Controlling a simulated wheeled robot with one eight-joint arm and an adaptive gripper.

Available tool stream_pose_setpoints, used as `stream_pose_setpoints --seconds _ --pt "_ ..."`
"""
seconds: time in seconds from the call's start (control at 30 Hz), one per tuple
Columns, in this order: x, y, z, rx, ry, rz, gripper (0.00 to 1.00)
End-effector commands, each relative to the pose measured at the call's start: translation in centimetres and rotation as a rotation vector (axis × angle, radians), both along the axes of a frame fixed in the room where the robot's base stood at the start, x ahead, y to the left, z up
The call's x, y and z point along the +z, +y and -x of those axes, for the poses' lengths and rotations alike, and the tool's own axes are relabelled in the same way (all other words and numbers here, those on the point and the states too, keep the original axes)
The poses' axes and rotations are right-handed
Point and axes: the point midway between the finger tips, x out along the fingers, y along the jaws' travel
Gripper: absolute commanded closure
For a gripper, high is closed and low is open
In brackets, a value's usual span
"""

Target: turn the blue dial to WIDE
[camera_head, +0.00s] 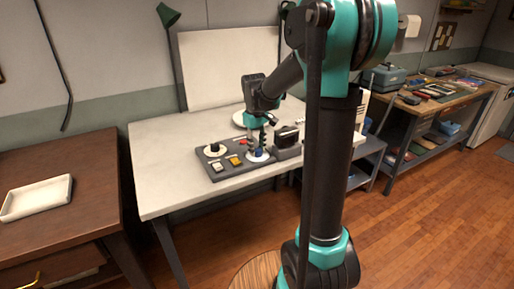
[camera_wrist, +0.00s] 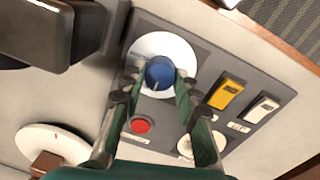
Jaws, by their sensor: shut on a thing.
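The blue dial (camera_wrist: 160,73) sits on a white round plate (camera_wrist: 181,46) on a grey control panel (camera_wrist: 205,62). A pale pointer line shows on the dial's lower part in the wrist view. My gripper (camera_wrist: 160,80) is shut on the blue dial, one finger on each side. Any WIDE mark is too small to read or hidden.
The panel also bears a red button (camera_wrist: 141,125), a yellow switch (camera_wrist: 227,93), a white switch (camera_wrist: 262,108) and a second dial with a black knob (camera_head: 214,147). A dark box (camera_head: 287,137) stands close to the right. A white tray (camera_head: 38,197) lies on the left table.

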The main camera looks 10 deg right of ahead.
Motion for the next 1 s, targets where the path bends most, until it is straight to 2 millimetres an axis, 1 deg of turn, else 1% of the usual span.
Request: stream_pose_setpoints --seconds 0.03,0.2,0.47,0.57,0.67,0.77,1.0 --pt "0.0 0.0 0.0 0.000 -0.001 0.000 0.68" --pt "0.0 0.0 0.0 0.000 -0.001 0.000 0.48" --pt "0.0 0.0 0.0 -0.001 0.000 0.000 0.48" --pt "0.4 0.0 0.0 -0.001 0.000 0.000 0.48" --pt "1.4 0.1 0.0 0.000 0.000 0.000 0.48" --pt "3.1 0.1 0.1 0.000 0.000 0.000 0.48" --pt "7.9 0.4 0.2 0.000 0.000 0.000 0.48"
